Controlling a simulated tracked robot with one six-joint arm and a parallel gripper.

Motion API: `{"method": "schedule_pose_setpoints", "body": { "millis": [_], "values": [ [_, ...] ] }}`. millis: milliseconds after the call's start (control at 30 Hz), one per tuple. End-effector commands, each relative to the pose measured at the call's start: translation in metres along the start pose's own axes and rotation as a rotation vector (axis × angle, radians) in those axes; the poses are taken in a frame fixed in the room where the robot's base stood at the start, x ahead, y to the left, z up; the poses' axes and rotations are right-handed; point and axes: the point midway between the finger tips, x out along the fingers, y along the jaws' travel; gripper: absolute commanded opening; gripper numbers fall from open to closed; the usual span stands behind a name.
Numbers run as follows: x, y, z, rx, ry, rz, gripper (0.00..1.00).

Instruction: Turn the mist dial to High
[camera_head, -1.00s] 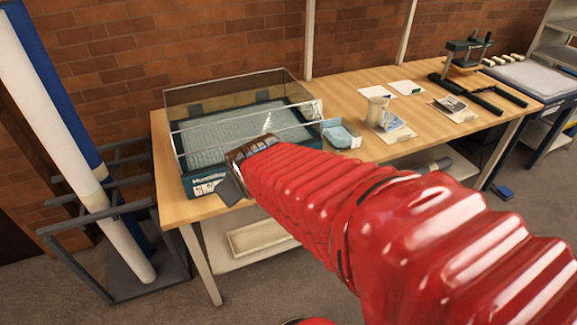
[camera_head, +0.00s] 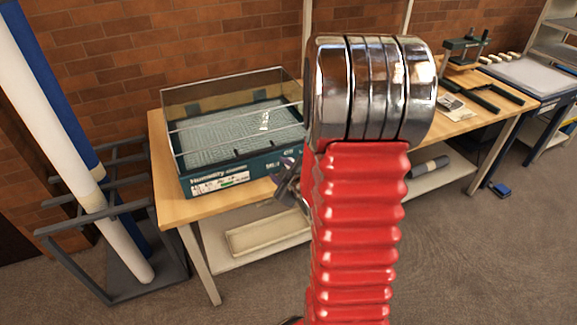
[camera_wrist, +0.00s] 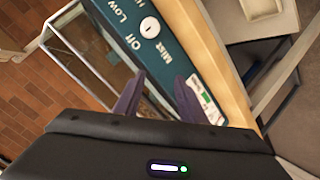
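The humidity chamber, a clear box on a teal base (camera_head: 250,171), stands on the wooden workbench. In the wrist view its teal front panel (camera_wrist: 170,50) carries a round white mist dial (camera_wrist: 150,27) with a small dark mark. The words Off, Low and part of High surround the dial, with Mist beside it. The mark is too small to tell the setting. My gripper (camera_wrist: 160,80) is open and empty, its two dark fingers apart, pointing toward the panel and short of the dial. In the head view my gripper (camera_head: 286,185) is at the chamber's front right, partly hidden by my arm.
The workbench's front edge (camera_head: 252,192) runs just below the panel. A lower shelf holds a shallow tray (camera_head: 268,236). A rack (camera_head: 75,222) with long rolls stands at left. A press (camera_head: 463,55) and tools lie on the bench at right.

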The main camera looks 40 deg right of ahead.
Motion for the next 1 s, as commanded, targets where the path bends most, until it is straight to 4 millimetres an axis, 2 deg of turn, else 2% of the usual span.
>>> {"method": "schedule_pose_setpoints", "body": {
  "millis": [33,267,600,800,1000],
  "values": [
    [0.003,-0.002,0.013,-0.003,0.013,0.008,0.37],
    [0.008,-0.007,0.051,-0.031,0.112,0.065,0.37],
    [-0.01,-0.017,0.103,-0.023,0.252,0.199,0.37],
    [-0.026,-0.019,0.121,-0.008,0.308,0.28,0.37],
    [-0.031,-0.019,0.125,-0.005,0.322,0.305,0.37]
  ]
}}
